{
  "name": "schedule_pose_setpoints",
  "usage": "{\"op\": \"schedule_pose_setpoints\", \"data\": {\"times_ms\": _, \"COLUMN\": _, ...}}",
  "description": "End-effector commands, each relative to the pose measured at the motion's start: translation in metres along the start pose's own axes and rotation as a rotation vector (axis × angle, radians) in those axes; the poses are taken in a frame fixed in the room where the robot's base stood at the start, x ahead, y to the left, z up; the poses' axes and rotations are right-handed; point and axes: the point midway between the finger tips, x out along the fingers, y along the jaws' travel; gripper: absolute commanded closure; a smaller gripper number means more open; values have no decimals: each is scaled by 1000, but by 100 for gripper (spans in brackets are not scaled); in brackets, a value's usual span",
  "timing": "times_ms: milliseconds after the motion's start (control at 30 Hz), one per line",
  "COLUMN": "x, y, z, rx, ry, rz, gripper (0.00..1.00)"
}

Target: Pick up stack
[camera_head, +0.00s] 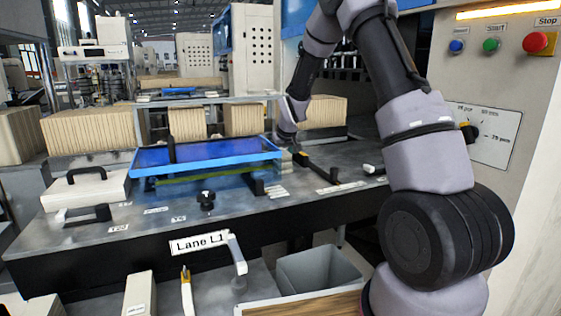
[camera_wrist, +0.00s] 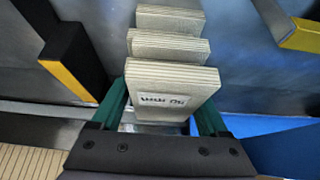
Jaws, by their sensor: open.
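In the wrist view, a pale layered stack (camera_wrist: 172,88) with a small white label stands nearest to my gripper; the label's text is too blurred to read surely. Two more pale stacks, a middle one (camera_wrist: 168,47) and a far one (camera_wrist: 170,18), stand in line behind it. My gripper (camera_wrist: 160,112) is open, with one green finger at each side of the near stack's lower end. I cannot tell whether the fingers touch it. In the head view, my gripper is small and unclear at the blue-framed panel's right end, by some small pale pieces (camera_head: 287,160).
A blue-framed panel (camera_head: 205,157) lies over the metal table (camera_head: 240,207). Black and yellow blocks stand left (camera_wrist: 65,55) and right (camera_wrist: 303,36) of the stacks. Larger pale stacks (camera_head: 95,129) line the back. A grey bin (camera_head: 318,270) stands below the table front.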

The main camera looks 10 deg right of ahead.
Motion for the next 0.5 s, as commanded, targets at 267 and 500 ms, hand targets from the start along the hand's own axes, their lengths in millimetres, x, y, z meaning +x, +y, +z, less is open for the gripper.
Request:
{"op": "schedule_pose_setpoints", "data": {"times_ms": 267, "x": 0, "y": 0, "z": 0, "rx": 0, "ry": 0, "rz": 0, "gripper": 86}}
{"op": "schedule_pose_setpoints", "data": {"times_ms": 500, "x": -1, "y": 0, "z": 0, "rx": 0, "ry": 0, "rz": 0, "gripper": 86}}
